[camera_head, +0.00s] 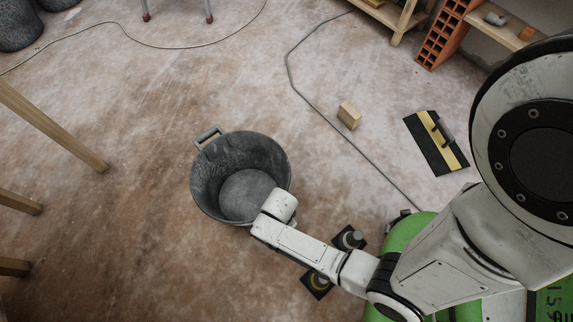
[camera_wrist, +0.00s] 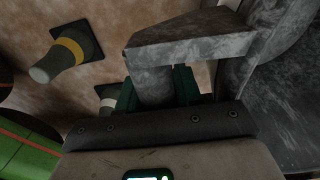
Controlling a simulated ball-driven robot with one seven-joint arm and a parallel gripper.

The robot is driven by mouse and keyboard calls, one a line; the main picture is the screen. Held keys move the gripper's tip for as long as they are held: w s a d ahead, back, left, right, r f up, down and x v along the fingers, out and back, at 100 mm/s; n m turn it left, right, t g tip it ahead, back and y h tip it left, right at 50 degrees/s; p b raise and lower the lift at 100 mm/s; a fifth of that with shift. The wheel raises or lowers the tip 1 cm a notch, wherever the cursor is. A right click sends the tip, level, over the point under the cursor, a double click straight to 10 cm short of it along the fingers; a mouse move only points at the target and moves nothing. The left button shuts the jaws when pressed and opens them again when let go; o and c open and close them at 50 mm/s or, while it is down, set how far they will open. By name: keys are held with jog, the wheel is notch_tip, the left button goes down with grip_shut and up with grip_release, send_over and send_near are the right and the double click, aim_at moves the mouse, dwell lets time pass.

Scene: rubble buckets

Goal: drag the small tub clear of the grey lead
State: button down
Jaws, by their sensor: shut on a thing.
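The small tub (camera_head: 211,183) is a round, dark grey, scuffed bucket standing upright and empty on the floor, left of my arm. One handle stands out at its far left rim; the near handle is hidden under my wrist in the head view. In the wrist view my gripper (camera_wrist: 154,88) is shut on the tub's grey handle (camera_wrist: 190,42), with the tub wall (camera_wrist: 285,100) at the right. The grey lead (camera_head: 325,118) runs from the back, bends, and comes down toward my base. Bare floor shows between it and the tub.
A wood block (camera_head: 349,115) and a black-and-yellow trowel (camera_head: 436,142) lie right of the lead. Two small cones (camera_head: 350,239) stand beside my forearm. Wooden legs (camera_head: 55,125) stand at the left. A thin cable (camera_head: 150,44) crosses the back. Floor left of the tub is clear.

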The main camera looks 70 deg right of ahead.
jog(key=shift+w+a, duration=0.25)
jog(key=shift+a, duration=0.2)
jog(key=c, duration=0.7)
grip_release()
jog(key=shift+s, duration=0.1)
notch_tip(320, 180, up, 11)
jog(key=p, duration=0.5)
jog(key=shift+f, duration=0.1)
